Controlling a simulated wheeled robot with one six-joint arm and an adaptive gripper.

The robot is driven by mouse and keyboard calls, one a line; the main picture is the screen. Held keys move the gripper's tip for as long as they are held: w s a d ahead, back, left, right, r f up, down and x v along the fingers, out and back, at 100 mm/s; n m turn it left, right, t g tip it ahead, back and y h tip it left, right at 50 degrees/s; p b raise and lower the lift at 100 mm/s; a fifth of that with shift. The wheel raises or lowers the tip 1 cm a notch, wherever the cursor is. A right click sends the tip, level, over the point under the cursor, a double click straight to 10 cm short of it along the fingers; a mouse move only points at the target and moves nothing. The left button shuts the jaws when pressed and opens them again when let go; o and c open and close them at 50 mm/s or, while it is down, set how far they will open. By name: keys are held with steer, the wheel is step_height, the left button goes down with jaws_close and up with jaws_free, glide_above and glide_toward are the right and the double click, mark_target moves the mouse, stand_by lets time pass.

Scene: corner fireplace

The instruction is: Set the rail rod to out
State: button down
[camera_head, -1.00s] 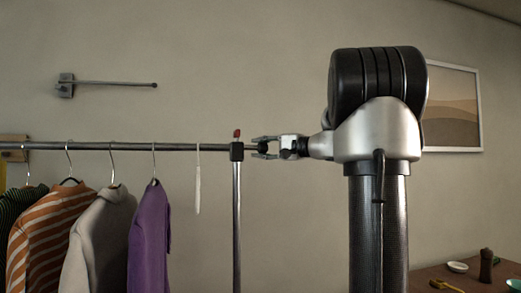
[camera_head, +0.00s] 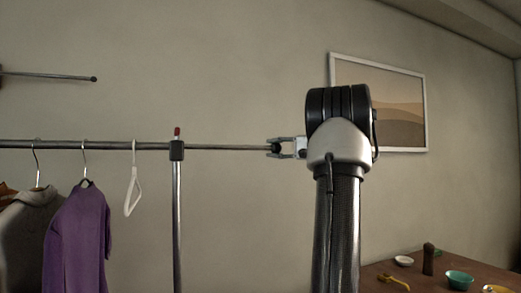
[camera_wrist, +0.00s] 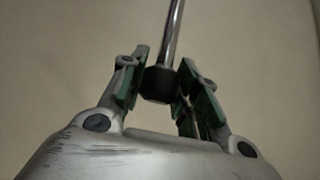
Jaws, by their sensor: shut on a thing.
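The rail rod (camera_head: 225,148) is a thin metal rod that sticks out to the right from the clothes rail's end joint (camera_head: 176,150), which has a red-tipped knob on top. A dark knob ends the rod. My gripper (camera_head: 277,148) is shut on this knob, well to the right of the upright post. In the wrist view, the green-padded fingers stand on both sides of the dark knob (camera_wrist: 160,84), and the rod (camera_wrist: 171,38) runs away from it upward. The far left end of the rail is out of view.
A purple garment (camera_head: 78,240), a grey one and an empty white hanger (camera_head: 133,190) hang on the rail (camera_head: 100,146). A wall-mounted rod (camera_head: 50,76) is at upper left. A table (camera_head: 385,277) with bowls and a mill stands at lower right. A framed picture hangs behind my arm.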

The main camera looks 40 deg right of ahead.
steer(key=shift+s+d, duration=0.25)
steer(key=shift+d, duration=0.65)
steer(key=c, duration=1)
jaws_free()
steer(key=shift+d, duration=0.15)
steer(key=shift+c, duration=0.2)
steer(key=v, duration=1.2)
